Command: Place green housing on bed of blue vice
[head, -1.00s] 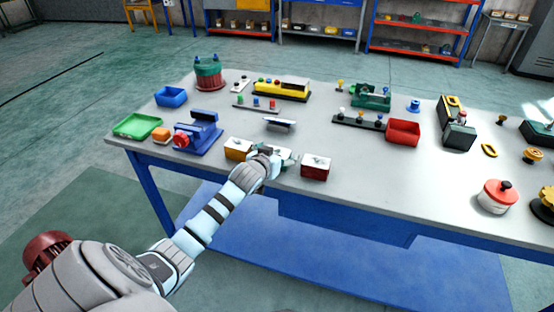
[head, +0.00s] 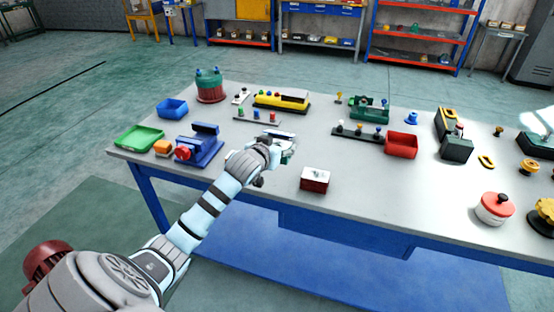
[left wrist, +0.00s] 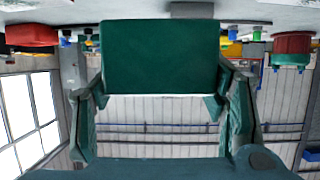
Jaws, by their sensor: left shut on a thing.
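The green housing (left wrist: 160,57) is a dark green block between the two fingers of my left gripper (left wrist: 160,100) in the left wrist view. In the head view, my left gripper (head: 279,150) is shut on it, and only a small part of the housing (head: 290,157) shows past the wrist. The blue vice (head: 207,151) stands at the left of the table with a red part at its front left. The gripper is to the right of the vice and apart from it. My right gripper is not in view.
A yellow unit (head: 282,100) and small knobs stand behind. The front centre right is clear.

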